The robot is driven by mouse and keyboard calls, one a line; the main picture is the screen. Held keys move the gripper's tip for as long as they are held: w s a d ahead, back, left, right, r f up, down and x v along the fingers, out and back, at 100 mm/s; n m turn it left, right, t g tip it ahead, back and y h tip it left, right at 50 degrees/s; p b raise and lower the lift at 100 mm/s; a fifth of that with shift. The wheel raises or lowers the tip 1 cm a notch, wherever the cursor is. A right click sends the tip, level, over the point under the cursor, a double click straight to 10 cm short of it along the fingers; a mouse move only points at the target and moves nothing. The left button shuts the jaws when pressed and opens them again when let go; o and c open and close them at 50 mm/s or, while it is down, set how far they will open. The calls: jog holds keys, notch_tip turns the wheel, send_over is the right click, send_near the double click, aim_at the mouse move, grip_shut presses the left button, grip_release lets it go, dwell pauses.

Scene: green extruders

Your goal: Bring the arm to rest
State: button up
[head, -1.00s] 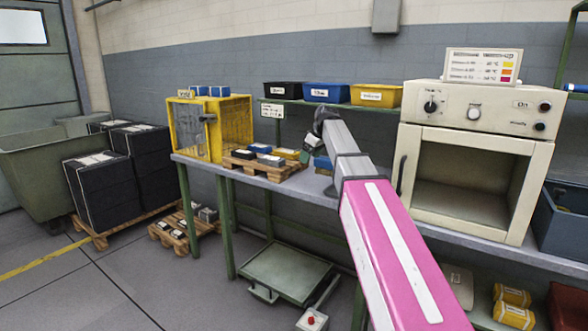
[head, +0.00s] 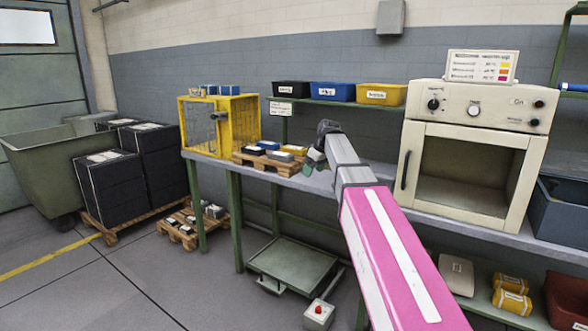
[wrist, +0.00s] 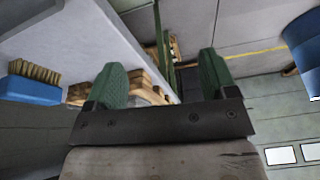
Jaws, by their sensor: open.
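My gripper (head: 314,160) shows at the far end of my pink and grey arm in the head view, above the workbench (head: 335,187), just right of the small wooden pallet with boxes. In the wrist view its two green fingers (wrist: 161,85) stand wide apart with nothing between them. A blue brush (wrist: 33,88) with tan bristles lies on a surface at the left of the wrist view.
A yellow mesh cage (head: 240,122) stands at the bench's left end. Black, blue (head: 332,91) and yellow bins sit on the shelf behind. A green platform (head: 295,263) is below the bench.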

jog(key=s+d+f+m+h, duration=0.1)
jog(key=s+d+f+m, duration=0.2)
jog(key=s+f, duration=0.6)
jog(key=s+d+f+m+g+h, duration=0.1)
jog(key=s+d+f+m, duration=0.2)
jog(key=s+f, duration=0.6)
jog(key=s+d+f+m+g+h, duration=0.1)
jog(key=s+d+f+m, duration=0.2)
jog(key=s+f, duration=0.7)
notch_tip(320, 180, down, 6)
jog(key=shift+d+r+m, duration=0.1)
jog(key=shift+d+m, duration=0.3)
jog(key=shift+d, duration=0.65)
